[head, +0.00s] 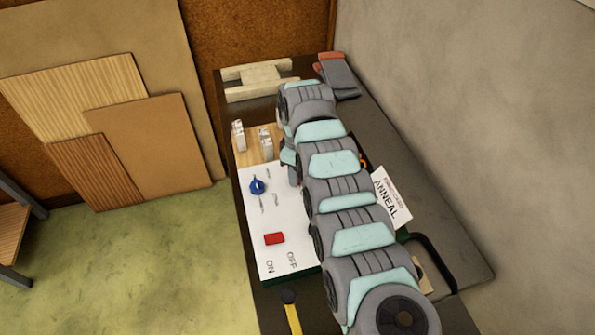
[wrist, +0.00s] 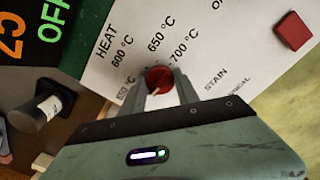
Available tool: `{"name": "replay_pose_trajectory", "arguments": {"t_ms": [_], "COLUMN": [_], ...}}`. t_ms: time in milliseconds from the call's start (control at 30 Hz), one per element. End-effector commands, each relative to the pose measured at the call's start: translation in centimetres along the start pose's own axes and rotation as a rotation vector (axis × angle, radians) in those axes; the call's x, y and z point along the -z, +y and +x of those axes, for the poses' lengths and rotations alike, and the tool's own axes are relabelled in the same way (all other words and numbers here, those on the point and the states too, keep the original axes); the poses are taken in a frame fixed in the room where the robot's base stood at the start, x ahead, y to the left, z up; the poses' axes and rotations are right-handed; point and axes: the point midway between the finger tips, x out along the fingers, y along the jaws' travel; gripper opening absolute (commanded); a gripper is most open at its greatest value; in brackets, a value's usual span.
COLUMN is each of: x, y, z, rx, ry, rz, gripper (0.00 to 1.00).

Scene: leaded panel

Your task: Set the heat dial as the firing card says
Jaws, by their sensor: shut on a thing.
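The heat dial (wrist: 158,79) is a red round knob on the white panel (wrist: 105,75), in the wrist view. Printed marks around it read 600, 650 and 700 °C, with a fainter one at the lower left. My gripper (wrist: 161,88) is shut on the dial, one finger on each side. The dial's pointer is too small or covered to read. In the head view my arm hides the dial and the gripper tips. The firing card (head: 385,200) stands to the right of my arm and reads ANNEAL; its smaller heading is hard to read.
The panel also bears a blue knob (head: 257,186) and a red switch (head: 275,238) with ON and OFF beside it. A dark display (wrist: 30,25) shows green and orange characters. Small metal pieces (head: 266,142) stand on a wooden board. A yellow-handled tool (head: 292,315) lies in front.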

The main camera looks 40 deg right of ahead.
Motion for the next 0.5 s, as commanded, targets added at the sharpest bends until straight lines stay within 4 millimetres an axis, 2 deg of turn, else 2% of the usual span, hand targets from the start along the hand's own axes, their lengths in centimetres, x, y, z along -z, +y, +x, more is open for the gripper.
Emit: {"name": "replay_pose_trajectory", "arguments": {"t_ms": [500], "x": [0.05], "y": [-0.19], "z": [0.00], "rx": [0.002], "ry": [-0.003], "rz": [0.382], "gripper": [0.00]}}
